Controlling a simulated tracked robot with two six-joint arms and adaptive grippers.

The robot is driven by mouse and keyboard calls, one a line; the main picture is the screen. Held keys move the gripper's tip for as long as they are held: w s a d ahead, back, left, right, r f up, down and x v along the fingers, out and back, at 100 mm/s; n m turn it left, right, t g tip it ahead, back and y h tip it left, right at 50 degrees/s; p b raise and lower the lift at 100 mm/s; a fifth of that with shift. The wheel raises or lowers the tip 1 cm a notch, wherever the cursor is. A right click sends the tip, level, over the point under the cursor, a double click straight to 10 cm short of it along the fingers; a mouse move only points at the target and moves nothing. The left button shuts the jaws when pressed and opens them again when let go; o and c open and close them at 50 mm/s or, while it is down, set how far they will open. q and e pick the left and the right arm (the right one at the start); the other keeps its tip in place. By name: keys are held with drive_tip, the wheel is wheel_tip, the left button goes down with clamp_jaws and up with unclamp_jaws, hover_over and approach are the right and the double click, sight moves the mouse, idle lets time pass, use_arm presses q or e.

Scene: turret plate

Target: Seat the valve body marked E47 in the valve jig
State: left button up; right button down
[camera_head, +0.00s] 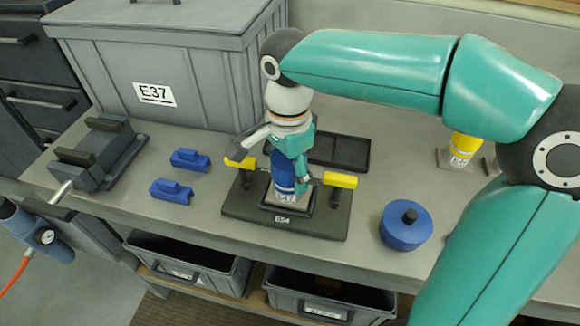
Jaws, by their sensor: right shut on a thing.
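My right gripper (286,172) points down over the valve jig, shut on a valve body with a blue band (284,187). The valve body is upright, with a grey lower part and a small label that seems to read E47. Its foot is at the raised dark frame in the middle of the valve jig (237,209); I cannot tell whether it is fully down in it. The jig is a dark plate with a yellow-handled clamp on each side and a small label in front. My fingers hide much of the valve body's upper part. My left gripper is not in view.
A second valve body with a yellow band (464,146) stands behind my right arm. A blue round part (404,228) is right of the jig, two blue blocks (189,160) left. A grey crate marked E37 (190,80) and a dark tray (340,153) stand behind.

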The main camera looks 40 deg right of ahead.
drive_tip(key=shift+f, duration=0.3)
idle(0.4)
drive_tip(key=shift+c, duration=0.9)
unclamp_jaws()
wheel_tip(320, 180, up, 12)
drive_tip(key=shift+r, duration=0.1)
